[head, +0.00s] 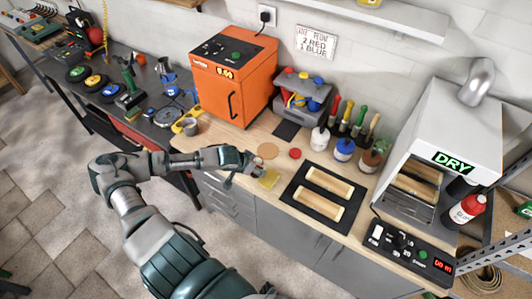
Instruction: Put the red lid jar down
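My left gripper (248,164) is over the front edge of the wooden counter, beside a yellow pad (269,179). A small pale jar with a reddish top (259,164) shows between its fingers, mostly hidden by them; the gripper appears shut on it. I cannot tell whether the jar touches the counter. A flat tan disc (267,151) lies just behind it, and a flat red disc (295,153) lies to the right of that. My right gripper is not in view.
A white jar (319,139), a blue-labelled jar (344,150) and a brown jar (371,160) stand at the back. A black tray (300,203) with two wooden pieces lies to the right. An orange oven (216,103) stands behind left.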

